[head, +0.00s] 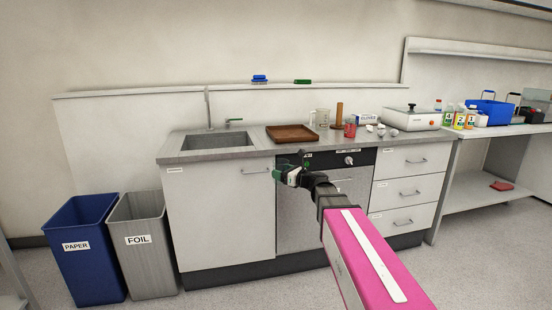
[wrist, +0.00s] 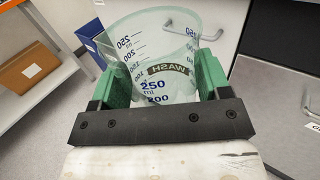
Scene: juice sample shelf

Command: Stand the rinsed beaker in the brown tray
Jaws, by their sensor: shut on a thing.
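The beaker (wrist: 160,60) is clear with blue volume marks and a dark band reading WASH. In the wrist view it sits between the two green fingers of my gripper (wrist: 160,85), which is shut on it. The brown tray (head: 291,140) lies on the counter right of the sink, behind and above my gripper. It looks empty.
The sink (head: 215,141) with its tap is left of the tray. Blue (head: 85,250) and grey (head: 143,245) bins stand on the floor at left.

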